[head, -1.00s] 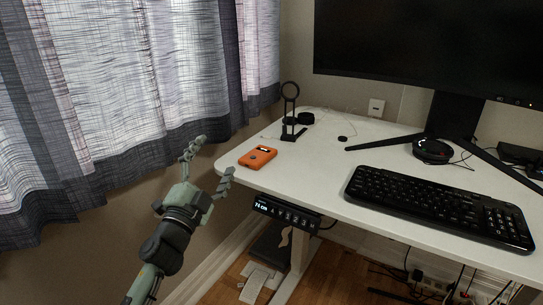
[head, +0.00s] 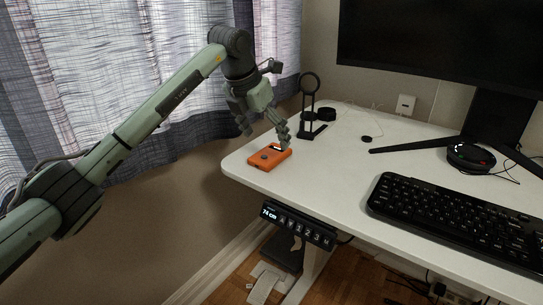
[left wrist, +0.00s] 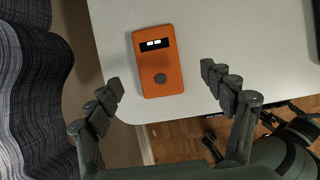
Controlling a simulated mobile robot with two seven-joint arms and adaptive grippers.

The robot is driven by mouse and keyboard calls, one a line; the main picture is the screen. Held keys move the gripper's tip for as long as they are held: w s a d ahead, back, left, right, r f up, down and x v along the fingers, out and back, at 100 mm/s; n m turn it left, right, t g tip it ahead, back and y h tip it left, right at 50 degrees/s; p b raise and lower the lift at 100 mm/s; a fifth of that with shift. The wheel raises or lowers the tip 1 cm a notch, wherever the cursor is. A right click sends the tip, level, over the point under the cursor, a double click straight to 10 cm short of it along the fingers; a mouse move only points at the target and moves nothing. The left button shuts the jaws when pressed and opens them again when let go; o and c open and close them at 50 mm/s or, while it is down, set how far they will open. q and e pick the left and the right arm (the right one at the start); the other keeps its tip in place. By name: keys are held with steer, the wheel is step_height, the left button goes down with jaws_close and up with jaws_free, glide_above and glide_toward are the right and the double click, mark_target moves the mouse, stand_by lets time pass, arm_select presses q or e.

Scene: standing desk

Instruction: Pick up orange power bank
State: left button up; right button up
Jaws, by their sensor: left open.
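The orange power bank (head: 267,158) lies flat on the white desk near its left front corner. My left gripper (head: 266,136) is open and empty, above and beside the power bank in the head view. In the left wrist view the fingertips (left wrist: 162,78) stand apart on either side of the power bank. Whether any finger touches it I cannot tell. My right gripper is not in view.
A black stand (head: 308,108) is behind the power bank. A keyboard (head: 455,220) and a monitor (head: 440,50) are to the right. A height control panel (head: 298,225) hangs under the desk's front edge. Curtains (head: 120,70) hang at the left. The desk (head: 340,172) between power bank and keyboard is clear.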

mark_target(269, 154)
arm_select(q)
steer(key=x, duration=0.5)
steer(key=shift+a+f, duration=0.2)
steer(key=shift+a, duration=0.1)
steer(key=shift+c, duration=0.4)
steer(key=c, duration=1.2)
steer(key=shift+r, duration=0.1)
steer(key=shift+c, duration=0.8)
